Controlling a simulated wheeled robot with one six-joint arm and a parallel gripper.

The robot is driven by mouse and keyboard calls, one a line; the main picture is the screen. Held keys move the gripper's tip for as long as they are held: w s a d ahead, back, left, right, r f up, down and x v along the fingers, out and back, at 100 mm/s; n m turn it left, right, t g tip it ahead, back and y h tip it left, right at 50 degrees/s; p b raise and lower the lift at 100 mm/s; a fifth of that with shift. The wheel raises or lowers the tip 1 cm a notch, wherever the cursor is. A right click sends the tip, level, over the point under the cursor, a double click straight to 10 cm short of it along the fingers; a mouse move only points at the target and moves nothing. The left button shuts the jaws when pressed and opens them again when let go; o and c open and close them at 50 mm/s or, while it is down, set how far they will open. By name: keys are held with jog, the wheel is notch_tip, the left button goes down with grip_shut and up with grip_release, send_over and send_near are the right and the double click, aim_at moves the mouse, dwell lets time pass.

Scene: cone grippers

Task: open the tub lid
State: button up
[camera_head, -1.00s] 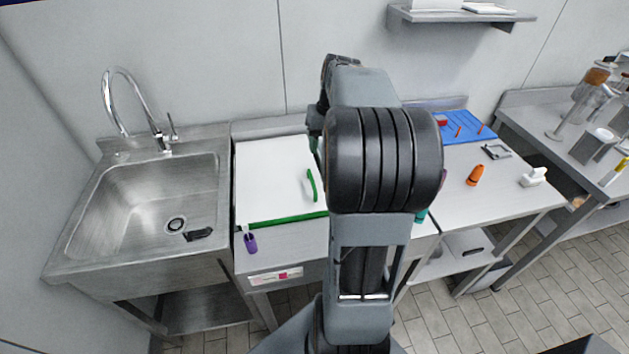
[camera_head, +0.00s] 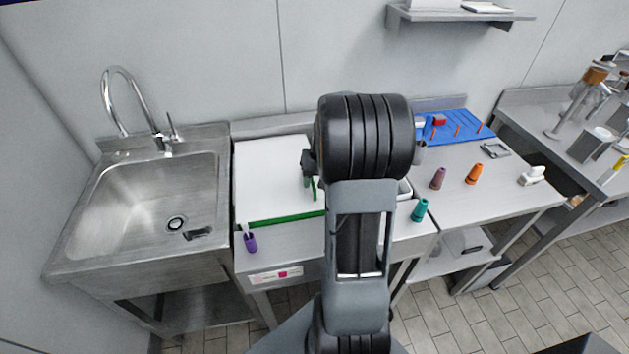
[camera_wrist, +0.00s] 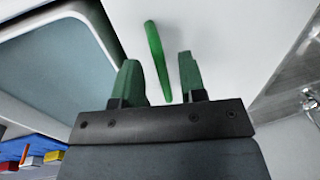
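A flat white panel (camera_head: 268,170), which looks like the tub lid, lies on the left worktop with a green strip along its front edge. A slim green handle (camera_head: 314,190) stands out near its right side; it also shows in the wrist view (camera_wrist: 156,55). A white-rimmed tub with a grey-blue inside (camera_wrist: 50,70) is at left in the wrist view; in the head view my arm hides most of it. My gripper (camera_wrist: 159,68) has green fingers, spread apart, with the handle showing between them. I cannot tell whether they touch it. In the head view the gripper is largely hidden.
A steel sink (camera_head: 150,205) is at left. A purple cone (camera_head: 250,242) stands at the worktop's front edge. Teal (camera_head: 420,210), mauve (camera_head: 438,178) and orange (camera_head: 475,174) cones stand right of my arm. A blue pegboard (camera_head: 455,127) is behind them.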

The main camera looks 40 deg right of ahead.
jog(key=shift+f, duration=0.15)
grip_shut()
dwell(0.4)
